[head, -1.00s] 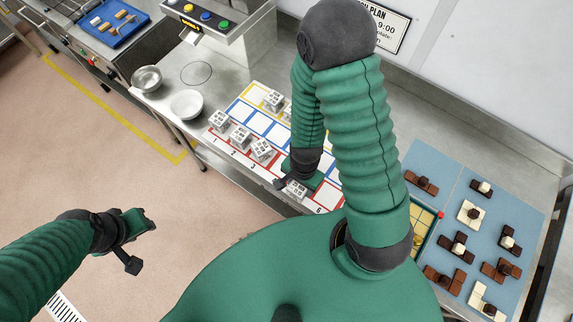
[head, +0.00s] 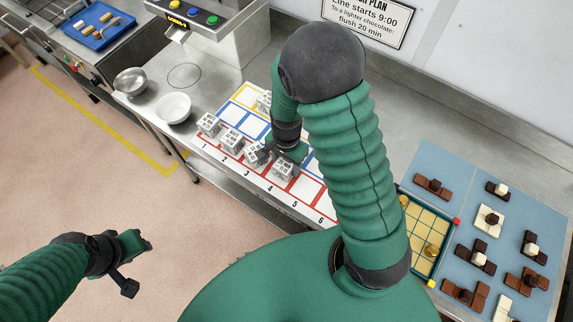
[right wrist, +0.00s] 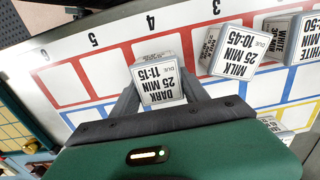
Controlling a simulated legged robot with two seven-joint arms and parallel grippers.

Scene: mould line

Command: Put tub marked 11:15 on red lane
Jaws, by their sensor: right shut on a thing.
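The tub marked DARK 25 MIN 11:15 (right wrist: 160,80) is a small pale box between the fingers of my right gripper (right wrist: 158,92) in the right wrist view. My right gripper is shut on it. In the head view the tub (head: 284,169) is at cell 4 of the red lane (head: 306,188), the row nearest the front edge, with my right gripper (head: 287,152) just behind it. I cannot tell whether it touches the mat. My left gripper (head: 135,243) hangs over the floor at the left, apart from the table; its fingers are unclear.
A tub marked MILK 10:45 (right wrist: 238,50) stands askew at cell 3, close beside the held tub. Other tubs stand at cells 1 (head: 209,124) and 2 (head: 230,142). Red cells 5 and 6 are empty. Blue cells (head: 242,119) lie behind. Bowls (head: 173,107) stand at the left.

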